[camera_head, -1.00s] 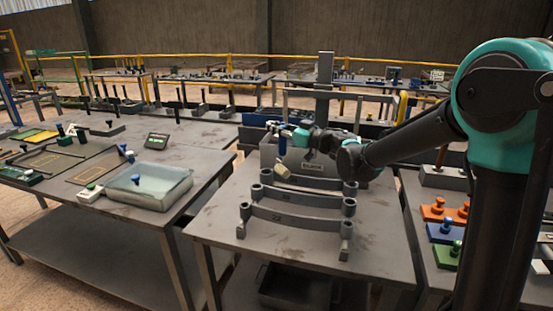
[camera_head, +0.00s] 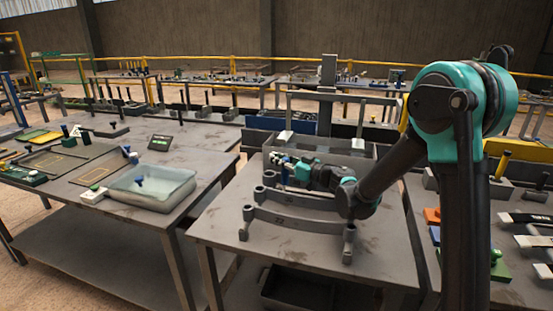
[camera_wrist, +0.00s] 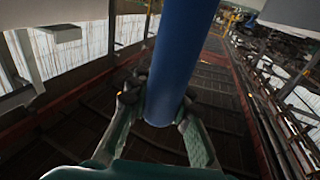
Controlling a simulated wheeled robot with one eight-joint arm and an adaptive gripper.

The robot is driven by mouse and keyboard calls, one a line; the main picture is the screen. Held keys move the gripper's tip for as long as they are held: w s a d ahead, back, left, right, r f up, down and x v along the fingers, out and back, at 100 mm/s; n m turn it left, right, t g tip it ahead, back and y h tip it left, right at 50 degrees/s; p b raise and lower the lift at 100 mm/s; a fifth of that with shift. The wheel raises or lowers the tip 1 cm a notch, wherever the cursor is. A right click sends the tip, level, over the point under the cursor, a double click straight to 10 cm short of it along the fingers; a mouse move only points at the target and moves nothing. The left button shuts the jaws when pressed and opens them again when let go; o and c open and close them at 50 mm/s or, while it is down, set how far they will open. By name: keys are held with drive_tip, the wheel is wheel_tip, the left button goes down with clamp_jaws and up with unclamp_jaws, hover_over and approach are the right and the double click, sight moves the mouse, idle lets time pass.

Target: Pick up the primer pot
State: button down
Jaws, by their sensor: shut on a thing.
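My gripper (camera_head: 282,160) is low over the middle table (camera_head: 225,215), beside the curved grey racks. In the wrist view my gripper (camera_wrist: 160,102) has its two fingers closed around a smooth blue cylinder (camera_wrist: 180,50). The cylinder runs up out of the top of that view, so its far end is hidden. I cannot tell from these frames whether this cylinder is the primer pot or part of it. No other thing can be made out for certain as the primer pot.
Curved racks (camera_head: 290,221) stand on the middle table near my arm. A grey bin (camera_head: 340,156) is behind the gripper. The left table holds a translucent tray (camera_head: 170,190) and a small display (camera_head: 159,142). Coloured blocks (camera_head: 500,270) lie at right.

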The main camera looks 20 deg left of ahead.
drive_tip(key=c, duration=1.9)
unclamp_jaws()
drive_tip(key=shift+f, duration=0.1)
drive_tip(key=o, duration=0.5)
drive_tip(key=shift+o, duration=0.2)
